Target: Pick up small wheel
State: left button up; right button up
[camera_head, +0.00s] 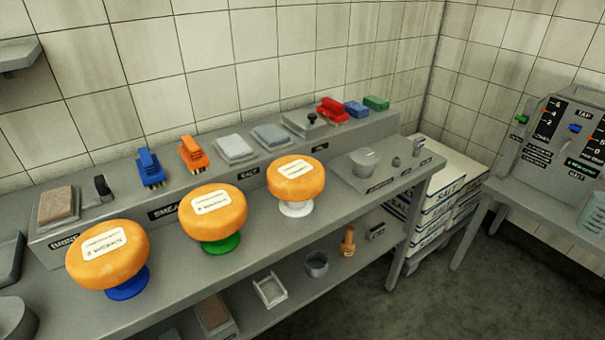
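Three orange cheese wheels with pale labels stand on coloured pedestals along the grey bench (215,275). The left wheel (92,262) is on a blue stand (128,286). The middle wheel (208,230) is on a green stand (224,244). The right wheel (297,190) is on a white stand (296,209) and looks the smallest, though it is also farther away. The label print is too small to read surely. Neither of my grippers shows in the head view.
A raised back shelf holds a blue brush (149,166), an orange brush (193,153), folded grey cloths (235,149) and red, blue and green items. A lower shelf holds small tools. Salt sacks (440,195) are stacked right of the bench. A machine (550,140) stands far right. Floor between is clear.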

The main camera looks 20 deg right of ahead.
aim_at(290, 179)
jog(key=u, duration=2.2)
jog(key=k, duration=0.6)
jog(key=z, duration=1.05)
